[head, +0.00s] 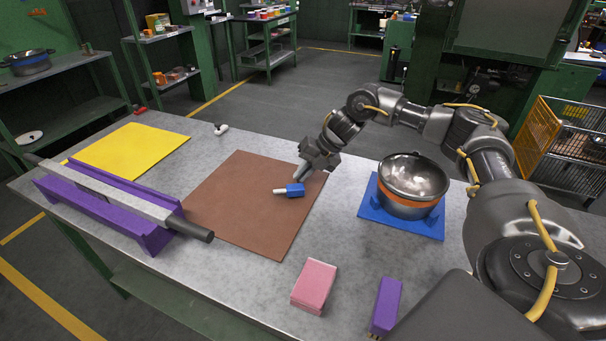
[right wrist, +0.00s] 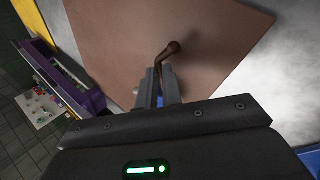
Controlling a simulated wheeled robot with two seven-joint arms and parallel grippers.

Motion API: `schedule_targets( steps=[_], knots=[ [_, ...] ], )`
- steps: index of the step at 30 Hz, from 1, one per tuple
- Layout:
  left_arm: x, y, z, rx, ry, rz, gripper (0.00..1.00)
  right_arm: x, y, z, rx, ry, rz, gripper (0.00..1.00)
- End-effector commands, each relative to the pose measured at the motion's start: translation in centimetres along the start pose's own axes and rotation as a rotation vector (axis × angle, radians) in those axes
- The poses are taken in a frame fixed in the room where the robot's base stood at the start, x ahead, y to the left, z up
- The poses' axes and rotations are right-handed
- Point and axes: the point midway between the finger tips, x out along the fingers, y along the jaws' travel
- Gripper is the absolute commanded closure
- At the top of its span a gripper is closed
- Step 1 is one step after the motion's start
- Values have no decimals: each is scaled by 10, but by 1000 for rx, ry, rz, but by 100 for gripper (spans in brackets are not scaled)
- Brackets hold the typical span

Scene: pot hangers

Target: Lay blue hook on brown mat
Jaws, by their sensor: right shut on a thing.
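The blue hook (head: 291,190) is over the right part of the brown mat (head: 235,205), with a light end toward the left. My right gripper (head: 299,180) is shut on the hook from above. In the right wrist view, a strip of blue shows at the fingers (right wrist: 158,90), and a brown, round-tipped bent rod (right wrist: 168,51) reaches out past them over the mat (right wrist: 120,50). I cannot tell if the hook touches the mat. My left gripper is not in view.
A purple stand (head: 152,236) with a grey bar (head: 120,198) lies left of the mat, near a yellow mat (head: 128,148). A steel pot (head: 408,205) stands on a blue mat (head: 375,221) to the right. Pink (head: 314,285) and purple (head: 386,305) blocks are in front.

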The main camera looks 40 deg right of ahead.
Motion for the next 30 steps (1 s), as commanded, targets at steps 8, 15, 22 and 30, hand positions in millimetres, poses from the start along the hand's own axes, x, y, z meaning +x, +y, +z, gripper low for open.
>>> schedule_targets(
  steps=[8,15,22,30],
  knots=[
    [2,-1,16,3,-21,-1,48,6,-4,0,0,-2,2,100],
    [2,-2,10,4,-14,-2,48,8,-5,0,0,-1,1,84],
    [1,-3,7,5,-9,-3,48,7,-5,0,0,-1,1,84],
    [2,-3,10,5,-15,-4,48,-26,-4,1,0,-6,3,84]
  ],
)
